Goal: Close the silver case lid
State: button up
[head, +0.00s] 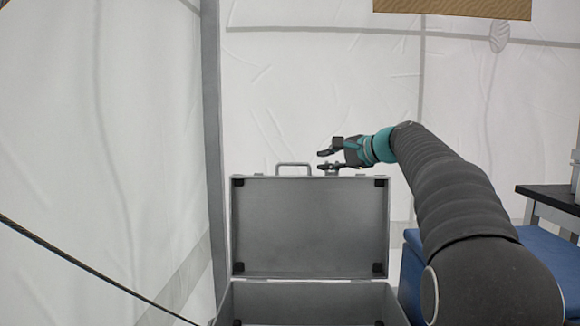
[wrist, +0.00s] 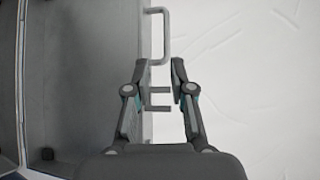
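The silver case (head: 310,290) stands open, its grey lid (head: 310,226) raised upright at the back. A handle (head: 294,165) sticks up from the lid's top edge. My gripper (head: 325,160) is at the top edge of the lid, right of the handle. In the wrist view my gripper (wrist: 164,72) is open, its fingers apart on either side of the lid's edge near a latch (wrist: 158,97). The handle (wrist: 160,38) shows just ahead of the fingertips there. The lid's inner face (wrist: 95,80) fills the left side. I cannot tell whether a finger touches the lid.
A blue box (head: 412,262) stands right of the case, partly behind my arm. A dark-topped table (head: 548,198) is at the far right. White tent walls (head: 320,90) and a grey pole (head: 213,150) stand behind and to the left. A dark rope (head: 90,268) crosses the lower left.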

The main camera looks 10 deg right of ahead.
aim_at(295, 164)
jog(key=x, duration=0.4)
jog(key=p+x, duration=0.1)
jog(key=x, duration=0.8)
jog(key=shift+w+d+r+p, duration=0.1)
jog(key=shift+w+r+p, duration=0.25)
jog(key=shift+w, duration=0.35)
grip_shut()
